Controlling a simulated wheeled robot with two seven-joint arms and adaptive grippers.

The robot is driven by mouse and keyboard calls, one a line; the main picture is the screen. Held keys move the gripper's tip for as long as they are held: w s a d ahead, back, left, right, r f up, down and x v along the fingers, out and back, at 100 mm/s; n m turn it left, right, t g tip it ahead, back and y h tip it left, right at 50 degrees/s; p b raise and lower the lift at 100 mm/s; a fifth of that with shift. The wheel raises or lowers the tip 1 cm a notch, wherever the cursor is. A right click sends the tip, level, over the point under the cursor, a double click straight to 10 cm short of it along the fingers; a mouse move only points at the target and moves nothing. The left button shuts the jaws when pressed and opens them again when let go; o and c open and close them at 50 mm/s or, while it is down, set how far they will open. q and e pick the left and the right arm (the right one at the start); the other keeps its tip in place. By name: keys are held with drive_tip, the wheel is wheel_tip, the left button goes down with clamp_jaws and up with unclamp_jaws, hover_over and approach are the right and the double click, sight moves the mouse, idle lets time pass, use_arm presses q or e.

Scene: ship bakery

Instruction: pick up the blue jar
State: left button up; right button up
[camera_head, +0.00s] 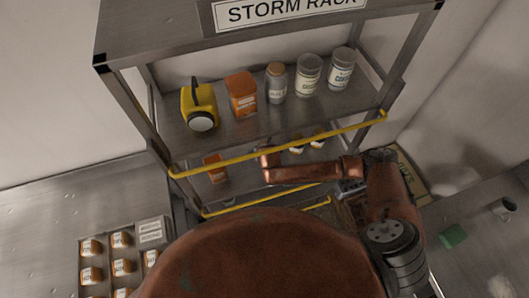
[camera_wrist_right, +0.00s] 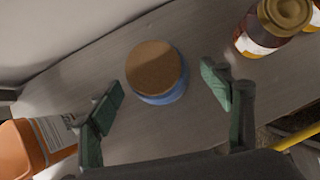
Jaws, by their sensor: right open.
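The blue jar (camera_wrist_right: 160,90) stands upright on a grey metal shelf in the right wrist view, seen from above with its round brown lid toward the camera. Its blue side shows below the lid. My right gripper (camera_wrist_right: 166,98) is open, with one green-padded finger to the left of the jar and one to the right. Both fingers are apart from the jar, with clear gaps. In the head view my right arm (camera_head: 310,170) reaches into the lower level of the rack. The blue jar cannot be made out there. My left gripper is not in view.
In the wrist view an orange container (camera_wrist_right: 22,148) stands left, and amber jars (camera_wrist_right: 270,25) stand right. The rack has yellow rails (camera_head: 285,143) across its front. Its upper shelf holds a yellow lantern (camera_head: 199,103), an orange canister (camera_head: 241,94) and several jars.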

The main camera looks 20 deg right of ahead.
drive_tip(key=shift+x, duration=1.4)
drive_tip(key=shift+c, duration=0.4)
drive_tip(key=c, duration=1.7)
drive_tip(key=shift+r, duration=0.1)
drive_tip(key=shift+c, duration=0.4)
drive_tip(key=shift+w+r, duration=0.1)
